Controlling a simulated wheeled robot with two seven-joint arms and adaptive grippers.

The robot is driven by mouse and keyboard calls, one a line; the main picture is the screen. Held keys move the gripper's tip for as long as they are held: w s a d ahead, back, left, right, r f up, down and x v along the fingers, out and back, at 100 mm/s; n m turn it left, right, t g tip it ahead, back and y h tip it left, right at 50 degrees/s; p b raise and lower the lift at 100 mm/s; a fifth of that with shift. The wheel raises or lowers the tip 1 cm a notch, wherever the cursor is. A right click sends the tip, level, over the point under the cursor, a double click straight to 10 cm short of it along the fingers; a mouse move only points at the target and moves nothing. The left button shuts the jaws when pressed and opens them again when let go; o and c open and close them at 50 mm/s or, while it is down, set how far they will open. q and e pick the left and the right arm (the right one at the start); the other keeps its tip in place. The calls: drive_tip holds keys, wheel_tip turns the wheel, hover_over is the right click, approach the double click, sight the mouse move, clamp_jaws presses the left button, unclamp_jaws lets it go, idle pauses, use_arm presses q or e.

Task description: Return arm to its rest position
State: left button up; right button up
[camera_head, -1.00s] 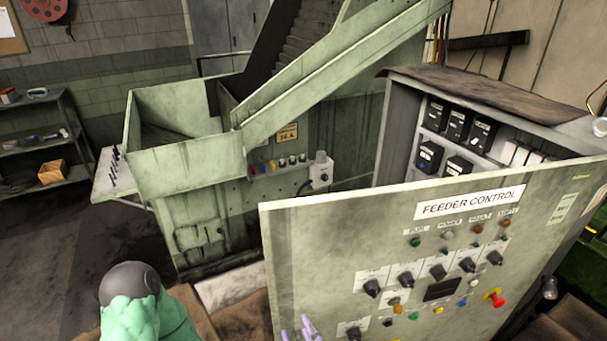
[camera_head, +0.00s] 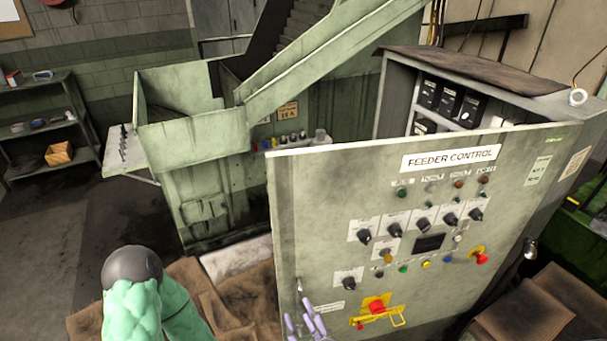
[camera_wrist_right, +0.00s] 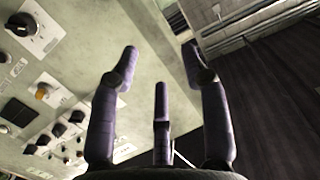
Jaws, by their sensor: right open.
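My right gripper (camera_head: 305,322) shows at the bottom edge of the head view, its purple fingers in front of the lower left part of the feeder control panel (camera_head: 330,220). In the right wrist view, the right gripper (camera_wrist_right: 160,62) has its three fingers spread, with nothing between them. The panel face (camera_wrist_right: 95,45) is behind and to the left of them there. Whether any finger touches the panel cannot be told. My green arm link with a dark cap (camera_head: 132,268) shows at the lower left. My left gripper is out of view.
A green hopper (camera_head: 190,140) stands at the back left, shelves (camera_head: 45,125) farther left. Floor (camera_head: 50,220) is clear at left.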

drive_tip(key=d+f+m+g+h+b, duration=0.1)
drive_tip(key=d+f+g+b, duration=0.15)
drive_tip(key=f, duration=0.75)
drive_tip(key=d+f+m+g+h+b, duration=0.15)
drive_tip(key=f+g, duration=0.25)
drive_tip(key=f, duration=0.7)
drive_tip(key=d+f+m+g+h+b, duration=0.1)
drive_tip(key=d+f+m+g, duration=0.2)
drive_tip(key=f, duration=0.7)
drive_tip(key=s+d+f+g, duration=0.1)
drive_tip(key=s+f+g, duration=0.1)
drive_tip(key=f, duration=0.4)
drive_tip(key=s+d+f+m+g+y+b, duration=0.1)
drive_tip(key=s+f+g, duration=0.2)
drive_tip(key=s+f, duration=0.2)
drive_tip(key=shift+s+d+f, duration=0.15)
drive_tip(key=shift+d+f, duration=0.25)
drive_tip(key=shift+f, duration=0.1)
